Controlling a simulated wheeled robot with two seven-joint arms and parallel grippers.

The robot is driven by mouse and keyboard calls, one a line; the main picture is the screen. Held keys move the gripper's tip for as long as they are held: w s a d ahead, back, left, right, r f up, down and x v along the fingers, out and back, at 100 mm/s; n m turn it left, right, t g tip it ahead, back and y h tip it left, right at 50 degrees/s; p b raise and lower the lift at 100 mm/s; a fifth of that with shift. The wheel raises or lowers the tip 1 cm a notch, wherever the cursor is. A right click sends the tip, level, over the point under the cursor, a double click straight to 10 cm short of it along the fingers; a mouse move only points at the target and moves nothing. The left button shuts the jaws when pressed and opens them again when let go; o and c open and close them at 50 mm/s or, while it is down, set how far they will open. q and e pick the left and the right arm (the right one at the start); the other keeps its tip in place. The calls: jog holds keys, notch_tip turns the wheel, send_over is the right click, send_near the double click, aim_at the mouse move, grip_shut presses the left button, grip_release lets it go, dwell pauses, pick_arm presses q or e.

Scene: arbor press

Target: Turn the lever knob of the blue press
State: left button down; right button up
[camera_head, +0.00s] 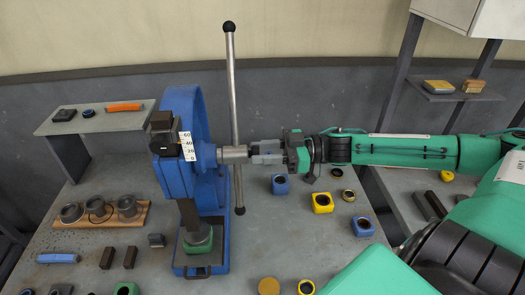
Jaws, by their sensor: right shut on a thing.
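The blue press (180,175) stands on the grey table, left of the picture's middle. The lever passes through a steel hub (232,154) on the press's right side. My right gripper (256,153) reaches in level from the right and is shut on the outer end of the hub, well below the top knob. Its fingers hide the hub's tip. My left gripper is not in view.
A white scale sits on the press's front, with a green block (198,240) under its ram. Yellow and blue ringed blocks (322,203) lie right of the press. A wooden holder (100,222) with round parts lies left. Small shelves stand at both sides.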

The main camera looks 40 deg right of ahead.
jog(key=n, duration=1.8)
jog(key=shift+s+a+f+b, duration=0.1)
jog(key=shift+s+f+b, duration=0.05)
jog(key=shift+f+b, duration=0.2)
jog(key=shift+r+n, duration=0.1)
jog(key=shift+n, duration=0.2)
jog(key=o, duration=1)
jog(key=shift+c, duration=0.2)
